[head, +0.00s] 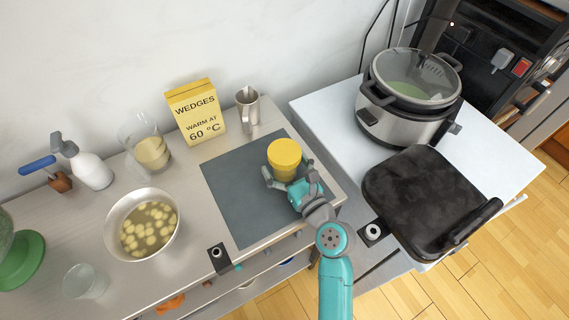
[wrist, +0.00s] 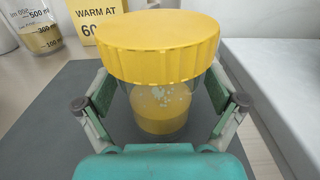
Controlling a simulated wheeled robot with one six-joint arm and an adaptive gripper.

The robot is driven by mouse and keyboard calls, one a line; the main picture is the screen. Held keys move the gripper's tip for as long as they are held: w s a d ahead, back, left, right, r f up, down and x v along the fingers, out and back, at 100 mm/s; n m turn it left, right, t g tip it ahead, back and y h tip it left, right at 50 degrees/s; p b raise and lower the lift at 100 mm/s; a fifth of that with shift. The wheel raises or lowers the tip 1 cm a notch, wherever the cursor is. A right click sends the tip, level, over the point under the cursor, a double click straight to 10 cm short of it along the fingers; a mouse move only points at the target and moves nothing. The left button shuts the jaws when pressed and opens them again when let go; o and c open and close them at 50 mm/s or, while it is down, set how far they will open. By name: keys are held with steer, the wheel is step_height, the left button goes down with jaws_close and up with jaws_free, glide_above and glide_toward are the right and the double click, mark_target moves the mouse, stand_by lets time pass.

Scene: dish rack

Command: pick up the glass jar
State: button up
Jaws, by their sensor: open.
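The glass jar (head: 284,160) has a wide yellow lid and stands upright on a dark grey mat (head: 235,185). In the wrist view the jar (wrist: 160,105) is clear, with yellow contents in its lower part. My gripper (head: 284,180) is at the jar's near side. In the wrist view my gripper (wrist: 160,108) is open, with one finger on each side of the jar below the lid. A small gap seems to show between the fingers and the glass. The jar's far side and base are partly hidden.
Behind the mat stand a yellow box (head: 195,112) and a metal pitcher (head: 248,105). A beaker (head: 150,150) and a bowl of pale pieces (head: 142,225) are to the left. A cooker (head: 408,100) and a black lidded appliance (head: 425,195) are to the right.

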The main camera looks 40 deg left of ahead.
mark_target(284, 150)
steer(key=shift+a, duration=0.1)
steer(key=c, duration=1.5)
steer(key=shift+r, duration=0.15)
step_height(284, 150, up, 10)
steer(key=shift+f, duration=0.1)
steer(key=o, duration=0.5)
steer(key=c, duration=0.5)
steer(key=shift+r, duration=2.5)
